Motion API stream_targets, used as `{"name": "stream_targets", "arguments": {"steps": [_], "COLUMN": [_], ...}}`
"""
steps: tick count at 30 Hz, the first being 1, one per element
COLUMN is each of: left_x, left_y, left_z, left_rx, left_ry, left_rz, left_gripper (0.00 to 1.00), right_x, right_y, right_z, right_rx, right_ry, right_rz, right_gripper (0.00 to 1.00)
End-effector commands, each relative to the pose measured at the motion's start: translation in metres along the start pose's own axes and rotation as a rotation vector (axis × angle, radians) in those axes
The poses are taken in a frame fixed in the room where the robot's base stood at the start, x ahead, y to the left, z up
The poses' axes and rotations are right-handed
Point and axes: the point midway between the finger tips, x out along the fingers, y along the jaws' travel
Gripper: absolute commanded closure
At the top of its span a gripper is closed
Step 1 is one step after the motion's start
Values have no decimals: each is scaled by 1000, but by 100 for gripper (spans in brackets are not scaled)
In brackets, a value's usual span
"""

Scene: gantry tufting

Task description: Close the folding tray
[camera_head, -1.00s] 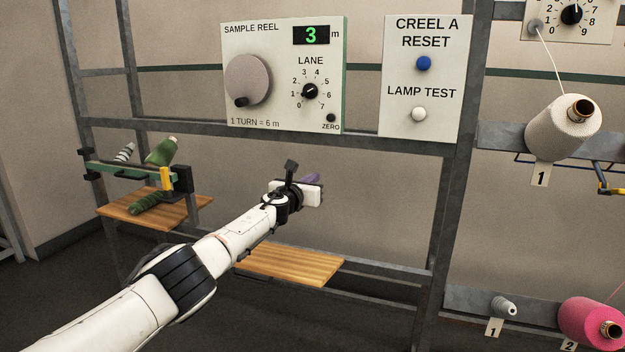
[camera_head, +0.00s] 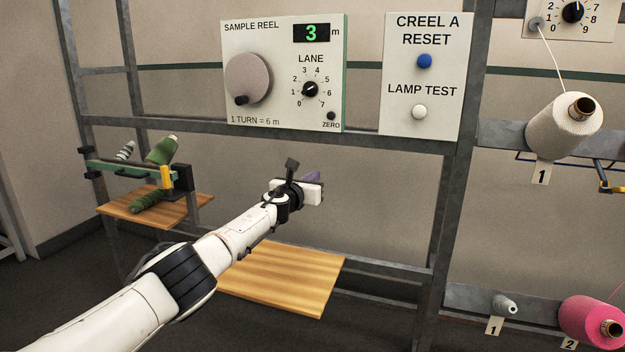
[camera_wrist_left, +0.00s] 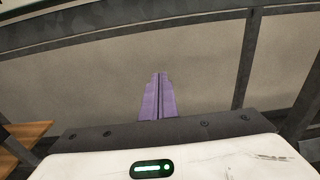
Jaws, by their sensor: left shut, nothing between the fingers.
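The folding tray is a light wooden board (camera_head: 290,280) low on the frame, left of centre in the head view. It tilts down toward its near edge, and my left forearm hides part of its left side. A wooden surface (camera_wrist_left: 22,138) also shows at the left edge of the left wrist view. My left gripper (camera_head: 312,177) is above the tray and apart from it, mostly hidden behind its white palm. Its purple fingers (camera_wrist_left: 158,92) are shut and empty, pointing at the plain wall. My right gripper is in neither view.
A second wooden shelf (camera_head: 150,212) with a green cone (camera_head: 162,150) and a clamp stands at left. The sample reel panel (camera_head: 285,75) and reset panel (camera_head: 425,80) hang above. Grey frame rails (camera_head: 440,200) and yarn cones (camera_head: 563,127) are at right.

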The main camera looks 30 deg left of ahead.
Motion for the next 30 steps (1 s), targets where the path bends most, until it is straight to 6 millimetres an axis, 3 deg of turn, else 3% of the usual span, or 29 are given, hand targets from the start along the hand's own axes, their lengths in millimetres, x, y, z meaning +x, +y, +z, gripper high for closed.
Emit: {"name": "stream_targets", "arguments": {"steps": [5,12,13,19,30], "left_x": [0,-1,-6,-27,-74], "left_y": [2,13,14,12,10], "left_z": [-11,-51,-38,-42,-63], "left_rx": [1,1,3,2,0], "left_ry": [1,1,0,3,2], "left_rz": [3,13,13,10,11], "left_gripper": [100,100,100,100,100], "right_x": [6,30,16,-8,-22], "right_y": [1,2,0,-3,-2], "right_z": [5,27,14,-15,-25], "right_rx": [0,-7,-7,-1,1], "right_ry": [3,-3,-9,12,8], "right_rz": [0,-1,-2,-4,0], "right_gripper": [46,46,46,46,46]}}
